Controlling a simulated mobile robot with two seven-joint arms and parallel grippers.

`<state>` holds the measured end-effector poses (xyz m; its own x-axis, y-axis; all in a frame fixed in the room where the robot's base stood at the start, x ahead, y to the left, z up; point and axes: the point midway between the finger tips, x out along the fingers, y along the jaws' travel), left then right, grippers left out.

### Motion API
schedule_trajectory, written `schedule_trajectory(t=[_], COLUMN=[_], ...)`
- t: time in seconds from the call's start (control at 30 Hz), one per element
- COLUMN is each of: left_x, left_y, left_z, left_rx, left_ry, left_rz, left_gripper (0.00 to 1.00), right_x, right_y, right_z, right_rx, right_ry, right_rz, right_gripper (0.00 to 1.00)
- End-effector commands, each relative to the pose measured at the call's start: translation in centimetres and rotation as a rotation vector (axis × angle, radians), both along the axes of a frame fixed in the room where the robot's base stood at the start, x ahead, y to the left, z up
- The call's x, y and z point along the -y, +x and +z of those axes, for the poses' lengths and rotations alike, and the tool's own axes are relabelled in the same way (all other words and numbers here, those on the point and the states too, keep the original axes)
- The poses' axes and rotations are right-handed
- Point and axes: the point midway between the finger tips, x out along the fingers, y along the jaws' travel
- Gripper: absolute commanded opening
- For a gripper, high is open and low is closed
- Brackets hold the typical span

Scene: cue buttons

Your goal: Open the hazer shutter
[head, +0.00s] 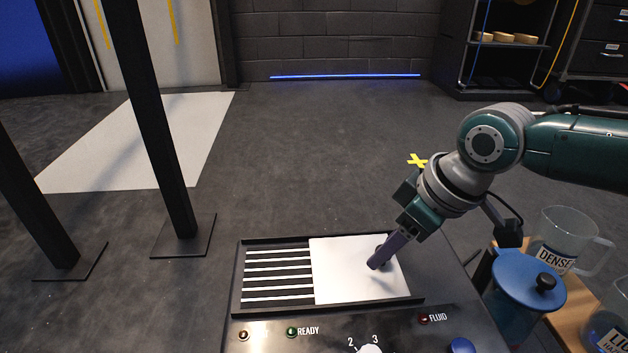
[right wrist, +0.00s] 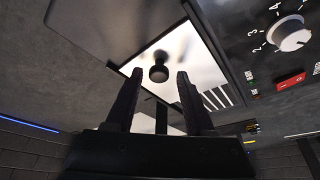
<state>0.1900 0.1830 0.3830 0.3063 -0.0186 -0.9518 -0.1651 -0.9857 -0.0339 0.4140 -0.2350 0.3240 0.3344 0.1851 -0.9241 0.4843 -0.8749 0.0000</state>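The hazer shutter is a white square panel (head: 335,272) in a black frame on top of the dark machine. It covers the right part of the opening, and the striped slats (head: 277,275) show at the left. The shutter also shows in the right wrist view (right wrist: 190,55), with a dark round knob (right wrist: 158,73) on it. My right gripper (head: 374,265) points down at the shutter's right part. Its two fingers are apart in the right wrist view (right wrist: 158,85), with the knob in line between their tips. Whether they touch it is unclear. My left gripper is out of view.
The front panel has a white dial (head: 370,350), a green READY light (head: 291,331), a FLUID light (head: 423,319) and a blue knob (head: 462,346). A blue-lidded jug (head: 522,285) and a clear DENSE jug (head: 566,235) stand at the right. Black posts stand at the left.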

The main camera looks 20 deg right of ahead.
Motion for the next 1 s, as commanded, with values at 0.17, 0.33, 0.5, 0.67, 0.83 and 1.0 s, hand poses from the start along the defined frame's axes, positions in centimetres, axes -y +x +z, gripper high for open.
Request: schedule_trajectory(t=[0.17,0.33,0.5,0.67,0.83,1.0], left_x=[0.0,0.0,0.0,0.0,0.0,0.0], left_y=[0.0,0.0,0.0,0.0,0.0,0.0], left_z=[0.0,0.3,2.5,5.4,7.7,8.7], left_rx=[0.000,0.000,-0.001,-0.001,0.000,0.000], left_ry=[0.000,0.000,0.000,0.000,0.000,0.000], left_rz=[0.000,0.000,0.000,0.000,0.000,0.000], left_gripper=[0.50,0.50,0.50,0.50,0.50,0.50], right_x=[0.0,0.0,0.4,0.9,1.5,1.8], right_y=[0.0,0.0,-0.6,-1.7,-2.6,-3.2], right_z=[0.0,0.3,2.5,5.5,8.0,9.2], right_rx=[0.000,0.000,0.000,-0.002,0.000,-0.001], right_ry=[0.000,0.000,0.000,-0.001,-0.002,0.000], right_rz=[0.000,0.000,0.000,0.000,0.001,0.000], right_gripper=[0.62,0.62,0.62,0.62,0.62,0.62])
